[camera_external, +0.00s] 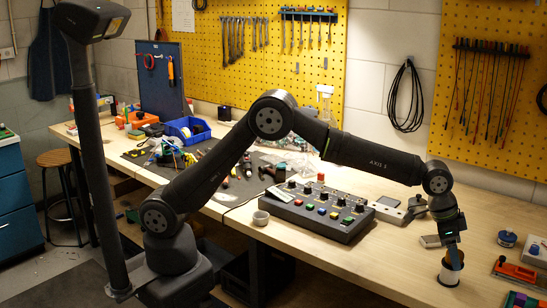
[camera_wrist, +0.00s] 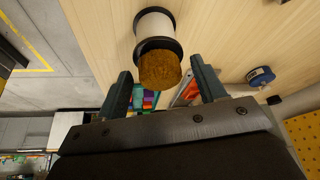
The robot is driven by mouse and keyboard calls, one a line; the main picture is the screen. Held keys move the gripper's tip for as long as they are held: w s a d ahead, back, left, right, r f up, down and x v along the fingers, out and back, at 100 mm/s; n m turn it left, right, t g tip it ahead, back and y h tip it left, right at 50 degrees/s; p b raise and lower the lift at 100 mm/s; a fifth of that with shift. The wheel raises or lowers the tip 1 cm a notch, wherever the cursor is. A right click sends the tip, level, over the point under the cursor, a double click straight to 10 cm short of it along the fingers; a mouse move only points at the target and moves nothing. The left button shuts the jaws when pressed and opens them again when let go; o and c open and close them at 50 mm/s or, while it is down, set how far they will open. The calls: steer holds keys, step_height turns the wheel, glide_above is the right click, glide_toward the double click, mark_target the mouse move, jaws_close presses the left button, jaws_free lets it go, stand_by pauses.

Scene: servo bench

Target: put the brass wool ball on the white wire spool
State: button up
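The white wire spool (camera_external: 449,277) has dark flanges and stands upright near the front right of the bench. In the wrist view the spool (camera_wrist: 155,26) is at the top centre. The brass wool ball (camera_wrist: 160,70) is brownish and overlaps the spool's near dark flange; it appears to sit on the spool's top. In the external view the ball is mostly hidden by the fingers. My gripper (camera_external: 453,258) points down just above the spool. In the wrist view my gripper (camera_wrist: 162,75) is open, with a gap between each finger and the ball.
A blue-rimmed spool (camera_wrist: 260,76) lies to the right in the wrist view. An orange tool (camera_external: 515,271) and a blue-and-white roll (camera_external: 536,249) are right of my gripper. A black control box (camera_external: 318,210) with coloured buttons stands left.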

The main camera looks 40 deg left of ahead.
mark_target(459, 251)
steer(key=v, duration=1.2)
steer(key=shift+r, duration=0.15)
steer(key=shift+d, duration=0.1)
steer(key=x, duration=1.1)
steer(key=shift+w+f, duration=0.1)
steer(key=shift+f, duration=0.25)
steer(key=shift+d, duration=0.2)
steer(key=shift+a+r, duration=0.1)
steer(key=shift+r, duration=1.55)
steer(key=shift+f, duration=0.15)
